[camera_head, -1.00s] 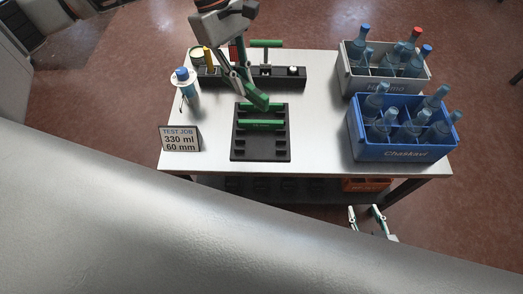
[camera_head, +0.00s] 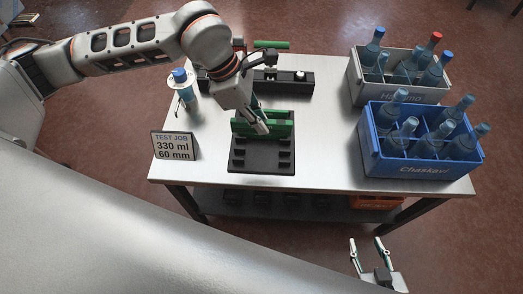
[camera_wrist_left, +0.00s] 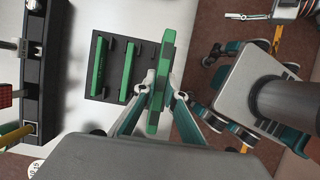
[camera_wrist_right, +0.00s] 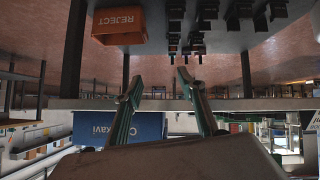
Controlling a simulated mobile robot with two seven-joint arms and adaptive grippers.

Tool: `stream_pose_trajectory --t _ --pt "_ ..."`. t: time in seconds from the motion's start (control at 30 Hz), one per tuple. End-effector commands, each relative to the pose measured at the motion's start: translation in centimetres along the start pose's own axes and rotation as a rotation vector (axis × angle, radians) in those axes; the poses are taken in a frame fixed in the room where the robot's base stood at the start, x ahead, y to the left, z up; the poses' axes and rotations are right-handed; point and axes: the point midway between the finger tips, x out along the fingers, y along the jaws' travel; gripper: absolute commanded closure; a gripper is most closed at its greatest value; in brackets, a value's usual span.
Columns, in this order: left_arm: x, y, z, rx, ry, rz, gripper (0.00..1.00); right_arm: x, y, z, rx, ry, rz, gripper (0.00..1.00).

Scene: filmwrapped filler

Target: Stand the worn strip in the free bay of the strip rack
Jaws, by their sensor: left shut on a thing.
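The black strip rack (camera_head: 262,167) lies on the table in the head view. In the left wrist view the rack (camera_wrist_left: 112,88) has two green strips (camera_wrist_left: 99,65) (camera_wrist_left: 128,72) standing in it. My left gripper (camera_head: 264,130) is over the rack. It is shut on another green strip, which in the left wrist view (camera_wrist_left: 166,60) lies roughly parallel to the others, at the rack's right edge. The gripper partly hides the strips in the head view, and I cannot tell whether the held strip touches the rack. My right gripper (camera_head: 367,246) is open and empty, off the table's front edge.
A blue crate (camera_head: 415,168) and a grey crate (camera_head: 400,92) of bottles stand at the right. A black tool holder (camera_head: 290,86) is behind the rack. A blue-capped bottle (camera_head: 184,92) and a job sign (camera_head: 175,145) stand at the left. An orange reject bin (camera_wrist_right: 120,25) is below.

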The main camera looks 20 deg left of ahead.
Motion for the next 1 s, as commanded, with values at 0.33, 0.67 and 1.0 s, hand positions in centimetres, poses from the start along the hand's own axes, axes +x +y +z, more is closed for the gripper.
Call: stream_pose_trajectory --t 0.33,0.67,1.0 --pt "6.8 0.0 -2.8 -0.001 0.001 -0.004 1.0 0.4 -0.1 0.7 -0.003 -0.003 -0.002 0.6" --pt "9.1 -0.1 -3.8 0.0 0.001 -0.005 1.0 0.9 0.0 0.1 -0.008 0.012 -0.002 0.6" --pt "12.7 0.0 -5.2 0.002 0.0 -0.001 1.0 0.9 -0.4 -0.4 -0.006 0.025 -0.011 0.6"
